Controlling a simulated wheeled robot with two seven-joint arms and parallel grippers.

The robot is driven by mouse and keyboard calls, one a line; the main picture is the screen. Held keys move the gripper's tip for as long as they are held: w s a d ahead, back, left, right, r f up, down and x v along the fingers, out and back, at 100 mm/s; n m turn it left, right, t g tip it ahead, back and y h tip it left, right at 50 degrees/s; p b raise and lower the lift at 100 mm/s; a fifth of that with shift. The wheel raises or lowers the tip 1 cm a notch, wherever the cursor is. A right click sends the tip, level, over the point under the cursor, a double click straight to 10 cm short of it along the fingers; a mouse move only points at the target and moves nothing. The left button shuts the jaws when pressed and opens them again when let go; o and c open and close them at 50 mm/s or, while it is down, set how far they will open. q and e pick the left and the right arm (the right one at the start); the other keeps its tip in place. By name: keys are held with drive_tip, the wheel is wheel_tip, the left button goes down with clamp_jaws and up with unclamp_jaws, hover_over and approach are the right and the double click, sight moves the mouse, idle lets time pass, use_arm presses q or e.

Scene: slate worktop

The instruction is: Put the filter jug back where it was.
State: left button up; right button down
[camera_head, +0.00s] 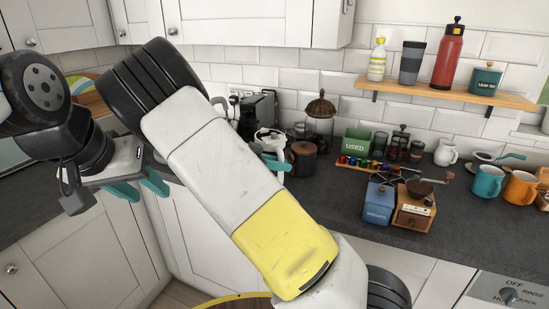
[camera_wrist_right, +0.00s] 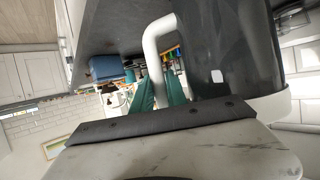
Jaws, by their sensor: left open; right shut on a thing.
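The filter jug (camera_wrist_right: 245,50) fills the right of the right wrist view, with a dark see-through body and a white handle. My right gripper (camera_wrist_right: 162,92) is shut on that handle, its teal fingers on either side. In the head view a small white part of the jug (camera_head: 268,134) shows near the right gripper (camera_head: 275,164), beside my arm, which hides much there. I cannot tell whether the jug touches the worktop. My left gripper (camera_head: 138,190) is open and empty, in front of the cabinets at the left.
On the slate worktop (camera_head: 340,208) stand a lidded brown pot (camera_head: 302,158), a glass dome jar (camera_head: 320,118), a green "USED" box (camera_head: 357,146), a blue box (camera_head: 379,203), a wooden grinder (camera_head: 414,208) and mugs (camera_head: 488,182). A shelf (camera_head: 450,93) holds bottles above. Bare worktop shows in front of the pot.

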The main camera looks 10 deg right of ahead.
drive_tip(key=shift+f, duration=0.15)
drive_tip(key=c, duration=1.3)
unclamp_jaws()
